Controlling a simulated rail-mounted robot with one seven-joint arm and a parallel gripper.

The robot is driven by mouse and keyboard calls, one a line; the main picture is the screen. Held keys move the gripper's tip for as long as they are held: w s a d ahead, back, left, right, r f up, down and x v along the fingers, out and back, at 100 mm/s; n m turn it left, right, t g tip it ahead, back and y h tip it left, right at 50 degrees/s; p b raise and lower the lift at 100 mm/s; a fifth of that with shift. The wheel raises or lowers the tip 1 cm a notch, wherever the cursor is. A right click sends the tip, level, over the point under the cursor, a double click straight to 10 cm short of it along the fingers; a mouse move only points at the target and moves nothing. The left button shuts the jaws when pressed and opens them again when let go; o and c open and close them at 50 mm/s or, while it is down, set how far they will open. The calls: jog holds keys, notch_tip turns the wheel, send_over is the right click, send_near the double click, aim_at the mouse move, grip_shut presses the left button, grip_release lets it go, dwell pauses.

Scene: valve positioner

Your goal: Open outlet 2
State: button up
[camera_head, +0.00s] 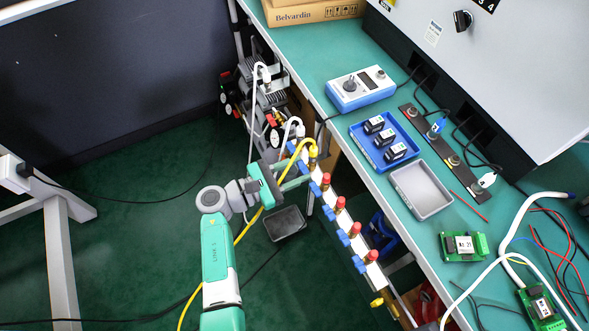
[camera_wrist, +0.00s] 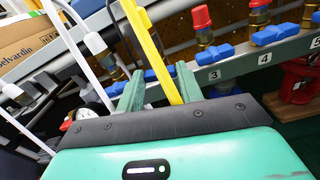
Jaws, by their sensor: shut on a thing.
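The outlet manifold (camera_head: 348,226) runs diagonally in the head view, with several blue valve handles and red-capped outlets. In the wrist view, the blue handle of outlet 3 (camera_wrist: 213,54) and the blue handle of outlet 4 (camera_wrist: 272,34) lie along the rail above their number labels. A blue handle (camera_wrist: 153,75) left of number 3, apparently outlet 2's, shows partly between my gripper's fingers. My gripper (camera_head: 298,174) is at the upper end of the manifold, shut on that handle. Its label and the finger contact are hidden.
A yellow hose (camera_wrist: 152,50) passes in front of the gripped handle and hides part of it. White hoses (camera_head: 254,95) and a pressure gauge (camera_head: 274,138) stand close by. The green bench (camera_head: 318,62) edge is to the right. Open floor lies left.

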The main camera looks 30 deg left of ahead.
jog(key=shift+m+b, duration=1.25)
jog(key=shift+m, duration=6.85)
jog(key=o, duration=1)
jog(key=p+v, duration=0.2)
jog(key=v, duration=0.5)
jog(key=shift+s+a+p, duration=0.2)
jog(key=shift+s+p, duration=0.1)
jog(key=shift+s, duration=0.05)
